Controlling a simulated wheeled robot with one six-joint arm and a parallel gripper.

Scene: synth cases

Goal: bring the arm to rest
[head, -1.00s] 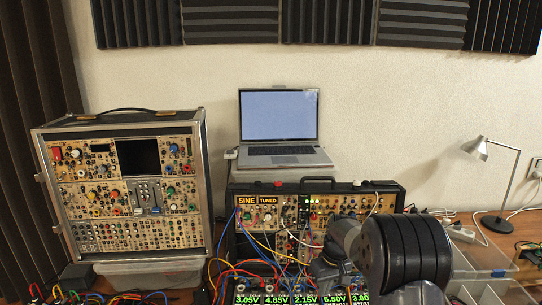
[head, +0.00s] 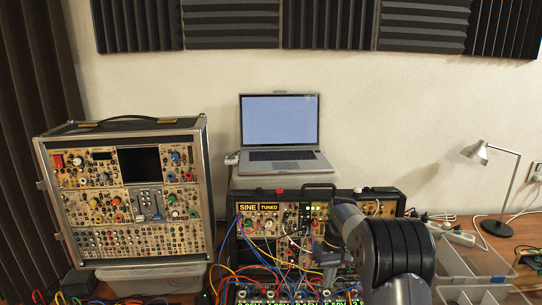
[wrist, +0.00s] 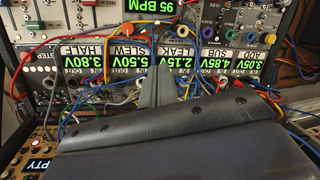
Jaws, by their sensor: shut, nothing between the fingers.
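My gripper (wrist: 157,76) shows in the wrist view as two grey fingers shut together, with nothing between them. It is in front of the row of modules with green voltage displays (wrist: 188,60); I cannot tell how far off it is. My dark arm (head: 402,250) fills the lower right of the head view. Its wrist end bends down in front of the synth case (head: 262,222) with patch cables, and covers part of it. The fingertips are not clear in the head view.
A larger upright synth case (head: 130,195) stands left on a clear plastic bin (head: 150,280). A laptop (head: 279,122) is open behind the middle case. A desk lamp (head: 510,190) and clear bins (head: 470,258) stand at the right. Loose cables (wrist: 110,95) hang around the fingers.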

